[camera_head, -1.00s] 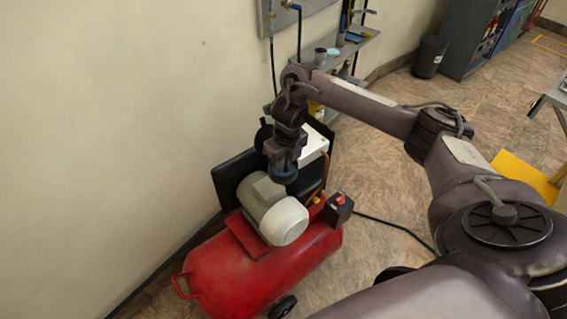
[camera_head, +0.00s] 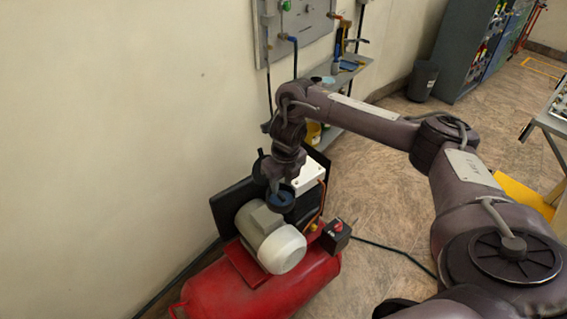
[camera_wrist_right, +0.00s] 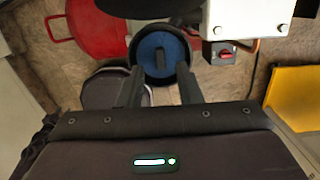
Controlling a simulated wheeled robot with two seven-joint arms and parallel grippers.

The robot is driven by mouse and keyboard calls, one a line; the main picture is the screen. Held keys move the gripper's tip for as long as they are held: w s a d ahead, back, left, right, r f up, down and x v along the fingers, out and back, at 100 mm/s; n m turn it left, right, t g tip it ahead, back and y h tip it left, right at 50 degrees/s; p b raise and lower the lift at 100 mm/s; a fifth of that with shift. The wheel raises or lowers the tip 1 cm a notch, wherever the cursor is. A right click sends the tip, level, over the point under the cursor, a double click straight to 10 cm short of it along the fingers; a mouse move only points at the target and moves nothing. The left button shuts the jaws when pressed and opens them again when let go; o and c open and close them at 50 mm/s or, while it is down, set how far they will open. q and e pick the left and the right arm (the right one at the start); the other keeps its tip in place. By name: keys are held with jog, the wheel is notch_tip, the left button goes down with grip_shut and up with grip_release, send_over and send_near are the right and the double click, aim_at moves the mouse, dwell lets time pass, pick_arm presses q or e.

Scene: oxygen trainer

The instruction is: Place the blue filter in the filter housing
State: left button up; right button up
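The blue filter (camera_head: 281,199) is a round blue disc inside a dark round rim, beside the grey motor on the red compressor. In the right wrist view the blue filter (camera_wrist_right: 152,46) faces me, with a small dark knob at its middle. The dark rim around it looks like the filter housing (camera_wrist_right: 141,72). My right gripper (camera_head: 279,186) is right over the filter. In the wrist view its two fingers (camera_wrist_right: 160,72) stand apart, one on each side of the knob, with a gap to it. My left gripper is not in view.
The red compressor tank (camera_head: 265,286) with its grey motor (camera_head: 268,236) stands by the wall. A white box (camera_head: 309,176) and a black switch box with a red knob (camera_head: 336,236) are close to the gripper. A grey shelf (camera_head: 350,70) is behind.

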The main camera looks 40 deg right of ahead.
aim_at(284, 198)
notch_tip(284, 198, up, 8)
jog(key=s+p, duration=0.1)
jog(key=p, duration=0.1)
jog(key=shift+f, duration=0.2)
